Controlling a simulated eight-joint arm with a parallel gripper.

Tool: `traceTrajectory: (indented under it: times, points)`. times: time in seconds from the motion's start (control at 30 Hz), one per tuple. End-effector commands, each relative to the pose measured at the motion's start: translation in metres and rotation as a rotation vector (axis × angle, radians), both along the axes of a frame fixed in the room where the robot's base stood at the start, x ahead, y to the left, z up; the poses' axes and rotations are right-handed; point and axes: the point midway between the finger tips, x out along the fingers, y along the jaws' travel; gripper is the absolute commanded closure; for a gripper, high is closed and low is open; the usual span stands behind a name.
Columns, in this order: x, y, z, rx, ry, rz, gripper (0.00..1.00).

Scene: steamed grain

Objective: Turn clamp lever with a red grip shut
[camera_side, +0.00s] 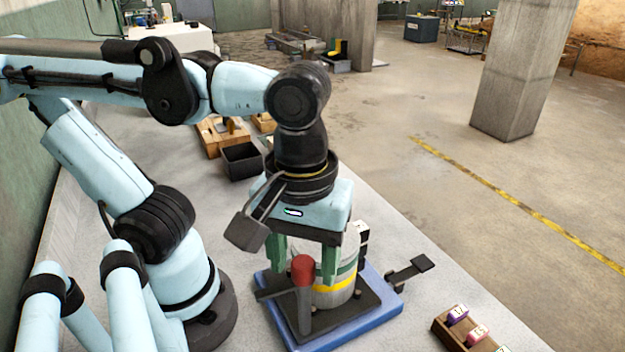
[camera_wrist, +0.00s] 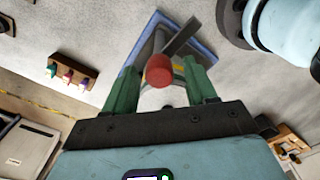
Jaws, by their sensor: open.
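The clamp lever stands roughly upright on a dark plate, its red grip (camera_side: 303,269) at the top of a grey arm (camera_side: 304,308). A grey canister with a yellow band (camera_side: 337,294) stands behind it. My gripper (camera_side: 305,272) points down over the fixture with its green fingers apart. In the wrist view the red grip (camera_wrist: 159,71) appears between the two fingers of my gripper (camera_wrist: 161,68), with a gap on each side. I cannot tell whether the grip is at fingertip depth. The lever's pivot is not clear.
The fixture sits on a blue base (camera_side: 385,303) on a pale worktop. A dark flat handle (camera_side: 412,270) sticks out to its right. A wooden rack of small labelled items (camera_side: 447,335) stands at lower right. A black bin (camera_side: 241,162) and wooden boxes (camera_side: 214,140) lie behind.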

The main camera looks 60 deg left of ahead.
Motion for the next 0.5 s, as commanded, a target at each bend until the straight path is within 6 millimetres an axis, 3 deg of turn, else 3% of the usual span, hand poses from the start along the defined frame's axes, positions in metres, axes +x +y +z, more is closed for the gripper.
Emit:
traceTrajectory:
  times: [0.2, 0.5]
  points:
    - [0.0001, -0.0001, 0.0001, 0.000, 0.000, 0.000, 0.47]
    - [0.0001, -0.0001, 0.0003, 0.000, 0.000, 0.000, 0.93]
